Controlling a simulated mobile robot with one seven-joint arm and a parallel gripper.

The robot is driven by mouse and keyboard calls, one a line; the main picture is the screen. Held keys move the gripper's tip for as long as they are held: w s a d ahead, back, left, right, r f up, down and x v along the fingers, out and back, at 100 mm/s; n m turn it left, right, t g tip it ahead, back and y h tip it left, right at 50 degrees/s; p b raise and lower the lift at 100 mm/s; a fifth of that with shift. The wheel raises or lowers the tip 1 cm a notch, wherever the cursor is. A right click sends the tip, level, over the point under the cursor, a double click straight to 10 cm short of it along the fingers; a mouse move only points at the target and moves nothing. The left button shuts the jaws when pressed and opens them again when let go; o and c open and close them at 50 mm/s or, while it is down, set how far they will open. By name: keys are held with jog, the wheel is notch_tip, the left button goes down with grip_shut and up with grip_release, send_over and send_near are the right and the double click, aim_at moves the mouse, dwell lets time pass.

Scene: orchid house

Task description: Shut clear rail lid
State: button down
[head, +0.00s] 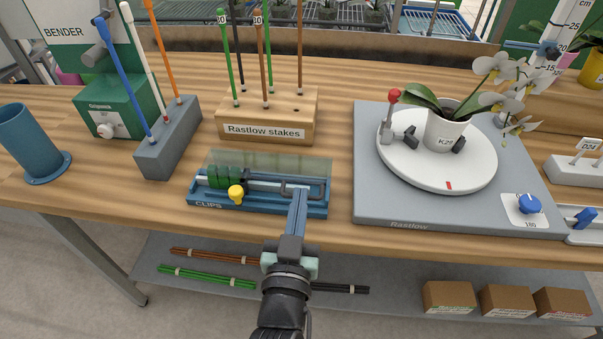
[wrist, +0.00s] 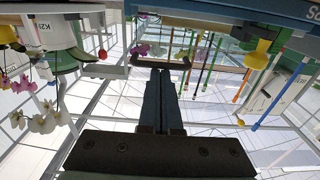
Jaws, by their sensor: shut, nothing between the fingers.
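The blue clip rail box (head: 260,209) marked CLIPS lies at the bench's front edge. Its clear lid (head: 262,163) shows as a see-through panel along the back of the box; its exact angle is hard to tell. Green clips (head: 225,178) sit on the rail at the left, with a yellow knob (head: 236,194) in front. A dark bar handle (head: 309,187) is at the right; it also shows in the wrist view (wrist: 161,61). My gripper (head: 299,190) is shut and empty, its tips close to the bar. I cannot tell whether they touch it.
A grey turntable base (head: 375,190) with a potted white orchid (head: 444,133) stands to the right. A wooden stakes block (head: 267,116) is behind the box. A grey stake holder (head: 168,140) stands at its left. A lower shelf (head: 385,293) runs below the bench.

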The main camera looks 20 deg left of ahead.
notch_tip(320, 180, up, 4)
jog(key=p, duration=0.4)
jog(key=f+b+v, duration=0.1)
jog(key=b+v, duration=0.1)
jog(key=v, duration=0.7)
jog(key=w+d+r+m+t+h+p, duration=0.1)
jog(key=w+d+r+t+p, duration=0.15)
jog(key=r, duration=0.85)
jog(key=w+d+r+t+h+p, duration=0.1)
jog(key=w+d+r+p, duration=0.15)
jog(key=r, duration=0.85)
jog(key=w+d+r+m+t+h+p, duration=0.1)
jog(key=w+d+r+t+p, duration=0.15)
jog(key=r, duration=0.75)
jog(key=s+d+r+t+p, duration=0.1)
jog(key=s+r, duration=0.1)
jog(key=r, duration=0.6)
jog(key=s+d+r+t+h+p, duration=0.1)
jog(key=s+d+r, duration=0.1)
jog(key=r, duration=0.7)
jog(key=s+d+r+m+t+h+p, duration=0.1)
jog(key=s+d+r+p, duration=0.1)
jog(key=r, duration=0.6)
jog(key=shift+s+d+r+t, duration=0.15)
jog(key=shift+s+r+t, duration=0.25)
jog(key=shift+s, duration=0.05)
